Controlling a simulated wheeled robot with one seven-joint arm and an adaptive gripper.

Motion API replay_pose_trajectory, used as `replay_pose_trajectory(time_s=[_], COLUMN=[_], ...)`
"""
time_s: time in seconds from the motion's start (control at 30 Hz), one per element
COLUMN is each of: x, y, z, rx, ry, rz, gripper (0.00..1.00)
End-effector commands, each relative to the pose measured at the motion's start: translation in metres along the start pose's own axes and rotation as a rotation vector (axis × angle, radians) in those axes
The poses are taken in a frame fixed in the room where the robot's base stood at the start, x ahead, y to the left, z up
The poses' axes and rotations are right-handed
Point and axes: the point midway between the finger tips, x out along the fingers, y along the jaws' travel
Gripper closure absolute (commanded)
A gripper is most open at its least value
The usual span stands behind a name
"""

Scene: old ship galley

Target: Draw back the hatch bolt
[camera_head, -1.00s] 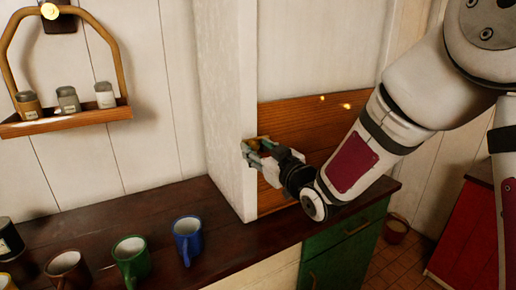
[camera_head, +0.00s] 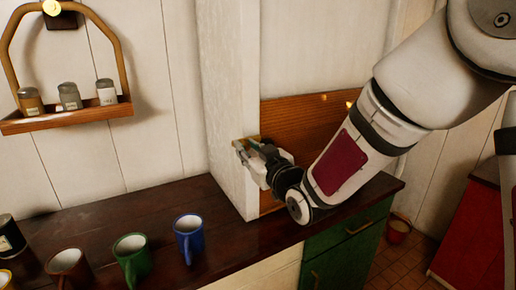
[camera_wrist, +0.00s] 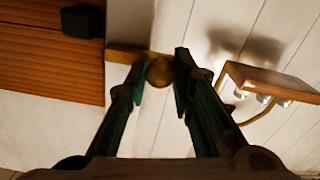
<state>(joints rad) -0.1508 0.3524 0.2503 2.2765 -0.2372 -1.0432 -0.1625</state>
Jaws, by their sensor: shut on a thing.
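The hatch is a brown wooden panel (camera_head: 305,120) beside a white post; it also shows at upper left in the wrist view (camera_wrist: 45,55). The bolt is a brass bar (camera_wrist: 124,55) with a round knob (camera_wrist: 160,73). My gripper (camera_head: 242,152) is at the white post, at the hatch's left edge in the head view. In the wrist view its two fingers stand on either side of the knob, shut on it.
The white post (camera_head: 232,110) stands close to my gripper. Below is a dark counter (camera_head: 120,215) with a blue mug (camera_head: 188,238), a green mug (camera_head: 132,260) and others. A wall shelf (camera_head: 70,117) with small jars hangs at upper left.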

Motion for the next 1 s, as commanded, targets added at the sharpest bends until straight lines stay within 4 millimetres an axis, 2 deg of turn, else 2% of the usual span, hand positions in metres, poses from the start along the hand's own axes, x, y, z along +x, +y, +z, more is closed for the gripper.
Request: replay_pose_trajectory(time_s=[0.27,0.3,0.37,0.4,0.77,1.0], x=[0.0,0.0,0.0,0.0,-0.005,-0.041], y=[-0.006,-0.007,-0.007,-0.006,-0.004,-0.005], z=[-0.001,-0.001,-0.001,-0.001,-0.001,-0.001], rx=[-0.001,-0.001,-0.001,-0.001,-0.001,-0.001], ry=[0.0,0.0,0.0,0.0,0.0,-0.001], rz=[-0.008,-0.008,-0.008,-0.008,-0.004,-0.005], gripper=[1.0,0.74,0.6,0.57,0.57,0.57])
